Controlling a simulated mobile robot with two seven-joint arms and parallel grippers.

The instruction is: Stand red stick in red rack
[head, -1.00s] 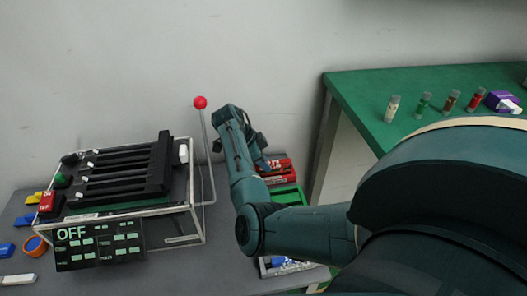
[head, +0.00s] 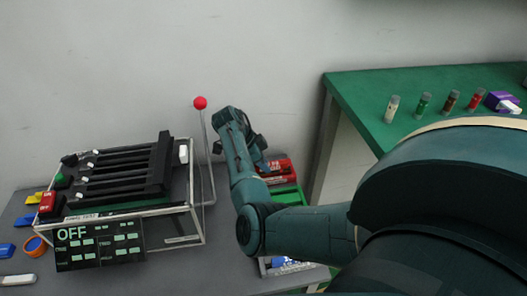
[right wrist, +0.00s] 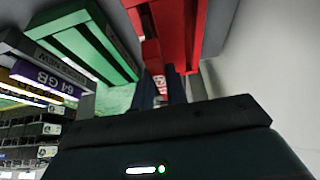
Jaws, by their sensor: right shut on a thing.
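The red rack (head: 282,171) sits at the right part of the grey table, against the wall. It shows large at the top of the right wrist view (right wrist: 189,28). My right gripper (head: 261,165) is at its left side in the head view, partly hidden by its own wrist. In the right wrist view its two dark fingers are shut on the red stick (right wrist: 160,84), a small red piece with white marks. The stick is close to the rack; I cannot tell whether its end is inside a slot. My left gripper is not in view.
A green rack (head: 288,196) lies just in front of the red one. Purple "64 GB" sticks (right wrist: 58,84) show beyond it. A lever with a red knob (head: 200,102) stands left of my wrist, beside a framed panel marked OFF (head: 99,245). A green table (head: 350,95) is at right.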

